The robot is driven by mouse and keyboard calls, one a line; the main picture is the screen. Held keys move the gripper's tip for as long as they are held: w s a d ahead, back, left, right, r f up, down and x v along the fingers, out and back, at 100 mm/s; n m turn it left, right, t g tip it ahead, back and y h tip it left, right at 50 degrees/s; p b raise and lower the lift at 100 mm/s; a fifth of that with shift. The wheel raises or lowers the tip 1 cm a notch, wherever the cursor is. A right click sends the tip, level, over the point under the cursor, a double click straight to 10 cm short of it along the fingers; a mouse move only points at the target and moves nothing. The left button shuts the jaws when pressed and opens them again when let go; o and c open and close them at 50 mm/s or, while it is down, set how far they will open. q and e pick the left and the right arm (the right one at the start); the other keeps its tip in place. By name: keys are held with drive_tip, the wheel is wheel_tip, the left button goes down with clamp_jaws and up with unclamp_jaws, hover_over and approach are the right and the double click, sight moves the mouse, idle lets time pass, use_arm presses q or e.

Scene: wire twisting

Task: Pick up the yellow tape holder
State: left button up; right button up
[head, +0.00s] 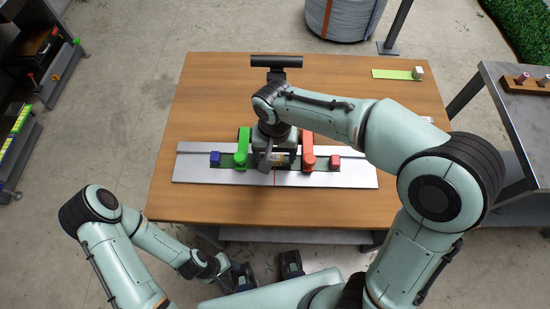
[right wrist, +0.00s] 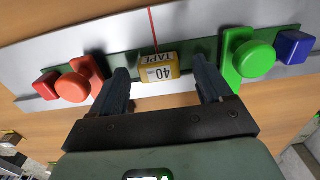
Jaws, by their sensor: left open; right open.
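The yellow tape holder (right wrist: 160,67) has a white label reading "40 TAPE". It sits on the green strip of the metal fixture (right wrist: 190,49), between a red clamp (right wrist: 80,80) and a green clamp (right wrist: 245,58). In the head view, only a small part of the tape holder (head: 283,159) shows beside my right gripper (head: 270,160). The right gripper is open above it, and in the right wrist view its fingers (right wrist: 162,78) stand apart on either side of the holder with gaps. My left gripper (head: 241,276) is open and empty, below the table's front edge.
The fixture lies on a wooden table (head: 215,100). Blue (head: 215,158) and red (head: 335,162) blocks sit at its ends. A black device (head: 276,62) stands at the table's back edge. A green strip (head: 392,73) lies back right. The table's left side is clear.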

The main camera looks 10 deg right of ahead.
drive_tip(key=shift+f, duration=0.7)
drive_tip(key=c, duration=1.1)
